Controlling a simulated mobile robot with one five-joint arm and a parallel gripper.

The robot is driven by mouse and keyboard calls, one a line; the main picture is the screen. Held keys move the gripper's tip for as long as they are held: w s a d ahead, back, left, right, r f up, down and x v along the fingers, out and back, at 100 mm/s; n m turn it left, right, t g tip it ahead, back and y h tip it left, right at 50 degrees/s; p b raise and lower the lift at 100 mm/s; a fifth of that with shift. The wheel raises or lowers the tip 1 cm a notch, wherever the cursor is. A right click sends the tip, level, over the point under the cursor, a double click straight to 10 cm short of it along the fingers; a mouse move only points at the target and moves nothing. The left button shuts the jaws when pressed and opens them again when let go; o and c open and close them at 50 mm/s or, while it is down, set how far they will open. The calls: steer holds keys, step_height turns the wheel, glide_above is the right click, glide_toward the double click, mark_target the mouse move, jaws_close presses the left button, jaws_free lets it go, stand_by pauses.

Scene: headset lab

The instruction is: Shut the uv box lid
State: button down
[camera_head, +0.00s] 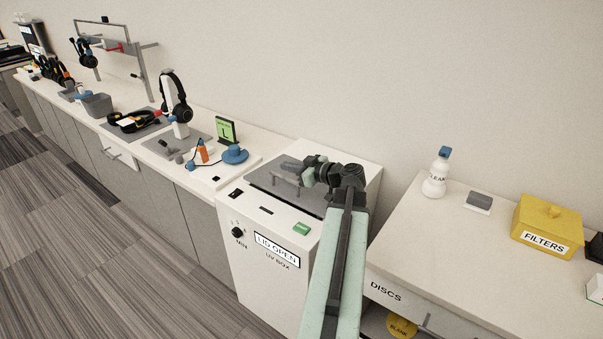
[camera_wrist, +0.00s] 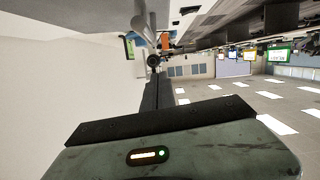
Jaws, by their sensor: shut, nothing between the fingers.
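The uv box (camera_head: 262,285) is a white cabinet in the middle of the head view, with a front display reading "LID OPEN". A dark grey panel, apparently its lid (camera_head: 262,183), with a bar handle (camera_head: 286,189), shows at its top. The panel looks nearly flat here, and I cannot tell its angle. My gripper (camera_head: 291,167) is shut and empty, over or near the panel's back part. I cannot tell whether it touches. My arm hides the box's right side. In the wrist view the gripper's dark fingers (camera_wrist: 153,75) are together.
A green button (camera_head: 302,229) and a black knob (camera_head: 237,232) are on the box. A right counter holds a spray bottle (camera_head: 436,175) and a yellow filters box (camera_head: 546,226).

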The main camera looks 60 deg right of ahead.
mark_target(291, 181)
steer(key=f+b, duration=0.1)
steer(key=f, duration=0.1)
steer(key=f+b, duration=0.2)
steer(key=shift+s+d, duration=0.1)
steer(key=shift+d, duration=0.1)
